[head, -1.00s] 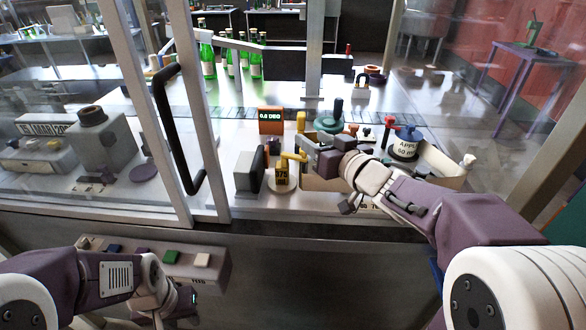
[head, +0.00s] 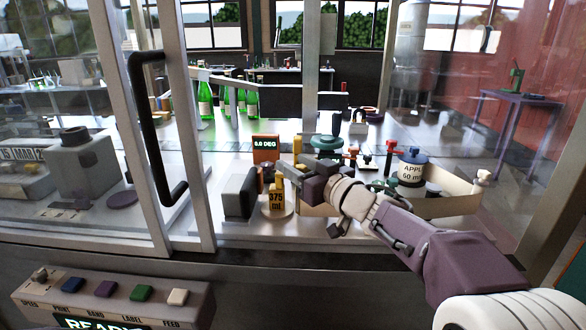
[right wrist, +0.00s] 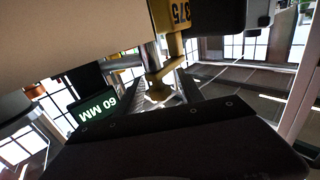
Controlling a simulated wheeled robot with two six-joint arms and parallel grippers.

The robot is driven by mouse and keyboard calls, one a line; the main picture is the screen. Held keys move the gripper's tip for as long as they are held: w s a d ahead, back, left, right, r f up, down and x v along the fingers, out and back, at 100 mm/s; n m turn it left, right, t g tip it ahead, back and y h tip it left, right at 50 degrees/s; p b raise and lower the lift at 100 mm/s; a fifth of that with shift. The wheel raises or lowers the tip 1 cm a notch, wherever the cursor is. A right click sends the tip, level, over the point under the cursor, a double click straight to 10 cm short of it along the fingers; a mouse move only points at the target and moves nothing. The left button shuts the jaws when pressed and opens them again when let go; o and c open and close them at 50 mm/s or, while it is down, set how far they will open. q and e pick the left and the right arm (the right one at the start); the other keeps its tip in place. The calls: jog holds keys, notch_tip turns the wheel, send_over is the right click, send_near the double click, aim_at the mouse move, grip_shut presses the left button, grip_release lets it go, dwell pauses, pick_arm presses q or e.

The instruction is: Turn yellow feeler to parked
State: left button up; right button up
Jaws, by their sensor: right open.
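The yellow feeler (head: 277,198), labelled 375 mL, stands on a pale round base behind the open part of the glass front. Its yellow post and arm also show in the right wrist view (right wrist: 174,48), with the arm's end near the picture's middle. My right gripper (head: 284,171) is open at the feeler's top, and its jaws partly hide the feeler's arm. I cannot tell whether the jaws touch it. My left gripper is out of view.
An orange-framed readout (head: 265,147) showing degrees stands behind the feeler. A dark grey block (head: 240,193) is close on its left. A glass door with a black handle (head: 150,125) is further left. A button panel (head: 115,300) is in front.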

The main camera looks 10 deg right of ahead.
jog(key=shift+w+a, duration=0.25)
jog(key=shift+w, duration=0.3)
grip_shut()
jog(key=shift+h+b, duration=0.4)
jog(key=shift+b, duration=0.15)
jog(key=m+h+b, duration=0.2)
jog(key=b, duration=0.4)
jog(key=d+m+h+b, duration=0.1)
jog(key=m+h+b, duration=0.1)
jog(key=b, duration=0.5)
jog(key=f+m+t+h+b, duration=0.1)
jog(key=m+h+b, duration=0.1)
jog(key=h+b, duration=0.2)
jog(key=shift+w+d+b, duration=0.15)
jog(key=shift+w+b, duration=0.1)
jog(key=shift+b, duration=0.9)
jog(key=m+h, duration=0.1)
jog(key=h, duration=0.2)
jog(key=m+g+h, duration=0.1)
jog(key=shift+s+d+r+m+h, duration=0.15)
jog(key=shift+d+r+m+h, duration=0.15)
jog(key=shift+d+r, duration=0.1)
jog(key=shift+m+h, duration=0.3)
